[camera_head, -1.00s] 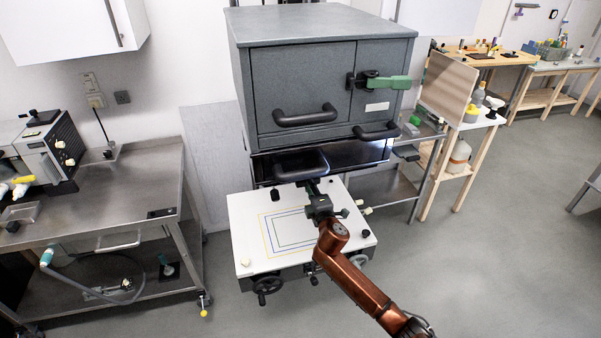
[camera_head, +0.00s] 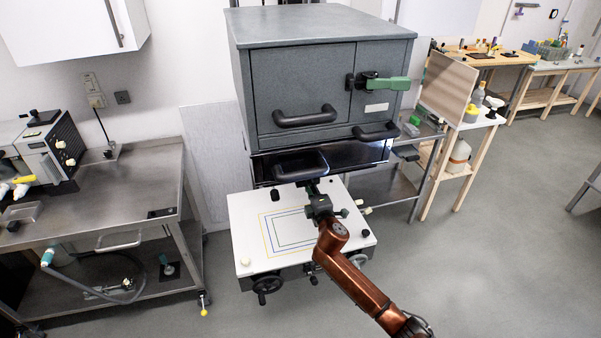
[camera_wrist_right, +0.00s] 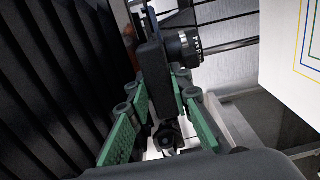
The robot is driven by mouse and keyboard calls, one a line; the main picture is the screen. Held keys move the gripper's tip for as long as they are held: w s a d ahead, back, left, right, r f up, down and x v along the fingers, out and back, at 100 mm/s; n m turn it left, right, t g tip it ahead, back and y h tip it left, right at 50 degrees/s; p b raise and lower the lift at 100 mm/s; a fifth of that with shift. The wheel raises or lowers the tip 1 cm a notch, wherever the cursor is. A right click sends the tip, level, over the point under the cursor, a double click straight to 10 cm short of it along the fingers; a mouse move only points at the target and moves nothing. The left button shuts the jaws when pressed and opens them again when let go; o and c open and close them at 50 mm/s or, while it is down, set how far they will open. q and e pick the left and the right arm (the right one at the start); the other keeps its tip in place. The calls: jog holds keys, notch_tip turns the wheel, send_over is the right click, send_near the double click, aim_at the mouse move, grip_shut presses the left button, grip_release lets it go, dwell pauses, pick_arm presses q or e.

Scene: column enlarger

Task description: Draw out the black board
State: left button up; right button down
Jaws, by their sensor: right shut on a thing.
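The black board (camera_head: 348,156) sits low under the grey cabinet-like enlarger head (camera_head: 300,86), with only its dark front part showing. A black loop handle (camera_head: 300,168) stands out at its front left. My right gripper (camera_head: 312,186) reaches up to this handle from below. In the right wrist view its green-padded fingers (camera_wrist_right: 158,108) are closed around a black bar (camera_wrist_right: 150,72), which looks like that handle. How far the board reaches inside the head is hidden. My left gripper is not in view.
The white baseboard (camera_head: 248,225) with coloured frame lines lies below my right gripper. A lens (camera_wrist_right: 190,44) and dark bellows (camera_wrist_right: 45,85) are close by in the wrist view. A steel bench (camera_head: 120,200) stands left; open floor (camera_head: 450,270) lies right.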

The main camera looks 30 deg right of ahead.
jog(key=shift+s+r, duration=0.1)
jog(key=shift+r, duration=0.25)
jog(key=shift+p+v, duration=1.4)
jog(key=shift+v, duration=1.5)
jog(key=shift+a+f, duration=0.1)
jog(key=shift+f, duration=0.05)
jog(key=shift+p+v, duration=1.05)
jog(key=shift+v, duration=1.9)
jog(key=shift+s, duration=0.15)
jog(key=shift+p+v, duration=0.55)
jog(key=shift+v, duration=1.75)
